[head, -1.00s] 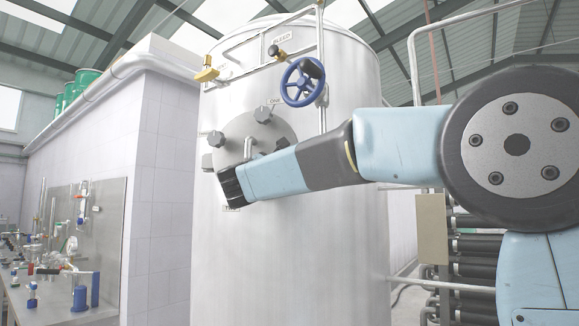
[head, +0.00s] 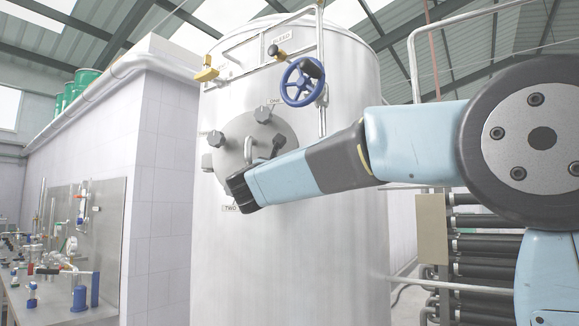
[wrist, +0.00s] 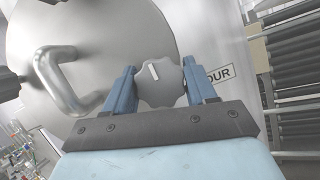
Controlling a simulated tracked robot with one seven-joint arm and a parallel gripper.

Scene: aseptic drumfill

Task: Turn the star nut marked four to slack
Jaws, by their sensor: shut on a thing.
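The star nut marked four (wrist: 158,82) is a grey lobed knob with a short white line on its face, tilted a little left of upright in the wrist view. A label (wrist: 219,75) beside it reads "OUR", its start hidden behind a finger. My gripper (wrist: 159,68) has its two blue fingers on either side of the nut, shut on it. In the head view the dark end of my gripper (head: 240,190) is at the lower part of the round hatch cover (head: 285,128); the gripped nut is hidden there.
Other dark star nuts sit around the cover at the top (head: 263,114) and left (head: 216,138). A bent metal handle (wrist: 55,85) stands out left of my fingers. A blue handwheel (head: 302,82) is above.

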